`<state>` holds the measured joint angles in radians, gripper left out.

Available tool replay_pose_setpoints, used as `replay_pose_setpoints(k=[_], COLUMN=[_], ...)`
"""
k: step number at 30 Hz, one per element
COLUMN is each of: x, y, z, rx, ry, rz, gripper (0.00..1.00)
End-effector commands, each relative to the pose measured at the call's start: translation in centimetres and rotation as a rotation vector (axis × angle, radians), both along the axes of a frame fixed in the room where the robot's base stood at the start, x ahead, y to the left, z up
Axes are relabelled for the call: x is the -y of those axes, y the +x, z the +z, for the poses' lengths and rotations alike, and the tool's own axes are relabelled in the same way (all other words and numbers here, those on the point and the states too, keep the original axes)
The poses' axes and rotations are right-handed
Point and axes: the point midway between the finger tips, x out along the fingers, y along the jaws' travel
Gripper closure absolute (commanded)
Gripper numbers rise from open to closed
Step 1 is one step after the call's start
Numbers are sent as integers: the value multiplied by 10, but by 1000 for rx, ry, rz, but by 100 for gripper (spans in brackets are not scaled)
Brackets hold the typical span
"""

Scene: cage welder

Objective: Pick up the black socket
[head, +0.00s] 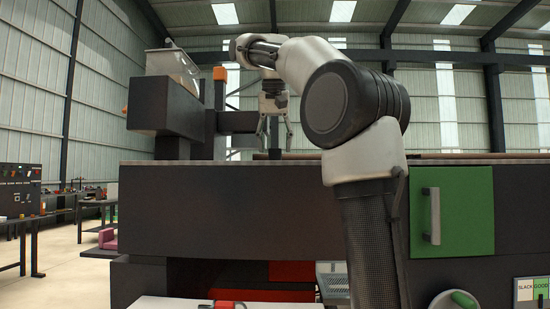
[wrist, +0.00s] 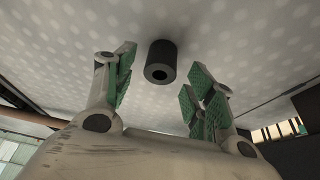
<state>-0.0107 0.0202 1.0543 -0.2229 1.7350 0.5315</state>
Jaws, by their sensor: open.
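The black socket (wrist: 161,62) is a short dark cylinder with a round hole in its end. In the wrist view it sits on a pale, light-spotted surface (wrist: 60,45), just beyond my gripper's fingertips. My gripper (wrist: 158,88) is open, with green-padded fingers to the left and right of the socket's line and nothing between them. The socket lies roughly centred between the two fingers and apart from both. In the head view my gripper (head: 275,125) points down above the far side of the dark bench.
A dark machine block (head: 168,105) stands left of my gripper in the head view. The dark bench front (head: 220,210) has a green door (head: 452,212) with a grey handle at the right. In the wrist view, several light upright items (wrist: 285,130) stand at the right edge.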

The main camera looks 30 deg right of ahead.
Motion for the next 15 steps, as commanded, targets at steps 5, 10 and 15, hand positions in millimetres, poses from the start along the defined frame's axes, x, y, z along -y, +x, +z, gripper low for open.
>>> replay_pose_setpoints(k=[5,10,15], x=[6,6,6], y=[7,9,9], z=[-22,-26,-26], rx=[-1,0,0], ry=[0,0,0], rz=[-1,0,0], gripper=[46,46,58])
